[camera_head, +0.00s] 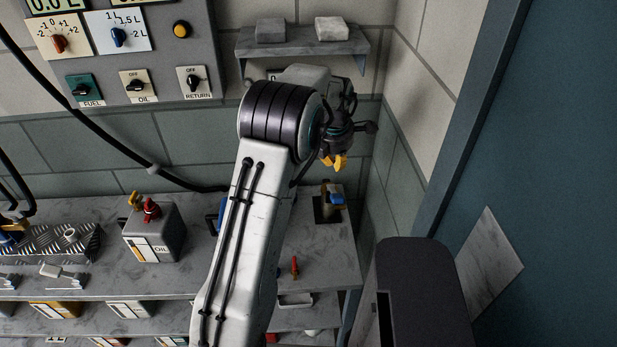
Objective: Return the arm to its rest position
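My arm (250,210) rises from the bottom centre and bends at a dark banded joint in front of the wall. My gripper (335,161) hangs beyond that joint, pointing down, with yellow-orange fingertips. It is above the right end of the grey bench and below the small wall shelf. The fingertips look close together and partly turned away, so I cannot tell if they are open or shut. I see nothing clearly held in them.
A grey OIL tank (156,236) stands on the bench left of my arm. A small dark stand with a blue part (328,203) sits below my gripper. The control panel (140,50) is upper left. A shelf (303,47) holds two blocks. A blue door (540,170) is at right.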

